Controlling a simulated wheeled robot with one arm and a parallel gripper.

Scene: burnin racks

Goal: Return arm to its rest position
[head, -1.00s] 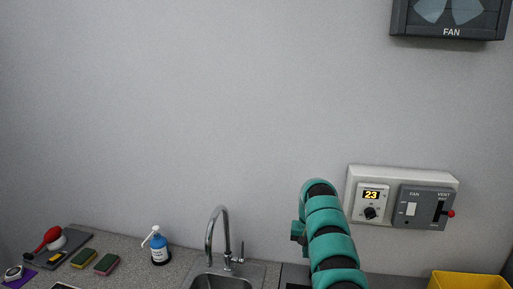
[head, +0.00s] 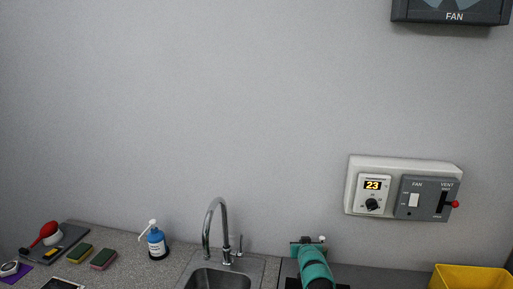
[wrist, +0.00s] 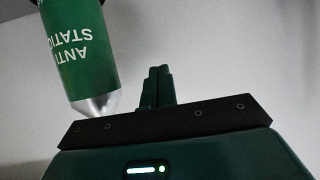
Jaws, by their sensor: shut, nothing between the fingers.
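My teal arm (head: 314,268) is low at the bottom of the head view, right of the sink tap. My gripper (wrist: 158,72) shows in the wrist view with its two dark green fingers pressed together and nothing between them. I cannot make out its fingers in the head view. In the wrist view a green cylinder marked ANTI STATIC (wrist: 78,50), with a metallic cone tip, shows upside down left of the fingers, apart from them.
A control panel (head: 404,190) reading 23 is on the wall, below a FAN unit (head: 451,12). The counter holds a sink tap (head: 209,235), a blue bottle (head: 157,244), sponges (head: 104,259) and a red-handled brush (head: 42,233). A yellow bin (head: 470,279) stands at lower right.

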